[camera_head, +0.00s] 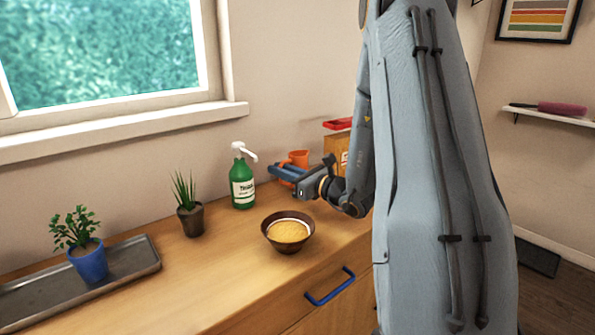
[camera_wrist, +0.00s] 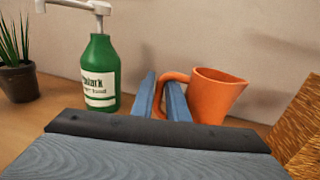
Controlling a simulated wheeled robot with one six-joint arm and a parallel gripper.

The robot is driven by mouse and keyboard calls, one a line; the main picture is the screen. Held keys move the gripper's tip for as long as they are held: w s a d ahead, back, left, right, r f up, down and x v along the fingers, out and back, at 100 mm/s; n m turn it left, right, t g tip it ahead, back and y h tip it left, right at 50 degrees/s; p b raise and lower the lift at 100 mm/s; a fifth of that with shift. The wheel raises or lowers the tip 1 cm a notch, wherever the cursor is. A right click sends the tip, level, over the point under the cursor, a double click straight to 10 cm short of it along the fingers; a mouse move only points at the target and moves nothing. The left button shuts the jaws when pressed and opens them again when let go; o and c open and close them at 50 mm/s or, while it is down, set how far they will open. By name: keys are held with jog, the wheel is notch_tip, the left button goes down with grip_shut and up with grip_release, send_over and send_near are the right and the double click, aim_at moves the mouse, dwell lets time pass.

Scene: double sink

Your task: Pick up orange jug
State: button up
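The orange jug (camera_head: 299,158) stands upright on the wooden counter near the wall. In the wrist view the jug (camera_wrist: 213,97) is just right of centre, with its handle towards the left and its spout to the right. My gripper (camera_head: 279,172) is low at the jug's near side. In the wrist view the two blue fingers of my gripper (camera_wrist: 161,85) are apart, with the jug's handle at their tips. The right finger appears to overlap the handle's loop; contact cannot be told. The jug's lower part is partly hidden by the fingers.
A green soap bottle (camera_head: 242,180) with a white pump stands left of the jug. A bowl (camera_head: 288,232) sits nearer the front edge. A brown box (camera_head: 336,143) is close on the jug's right. Potted plants and a grey tray (camera_head: 135,272) are further left.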

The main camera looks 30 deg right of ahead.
jog(key=shift+c, duration=0.5)
grip_shut()
dwell(1.0)
jog(key=shift+r, duration=0.2)
notch_tip(320, 180, up, 10)
jog(key=shift+f+b, duration=0.15)
jog(key=shift+b, duration=0.15)
dwell(0.3)
dwell(0.4)
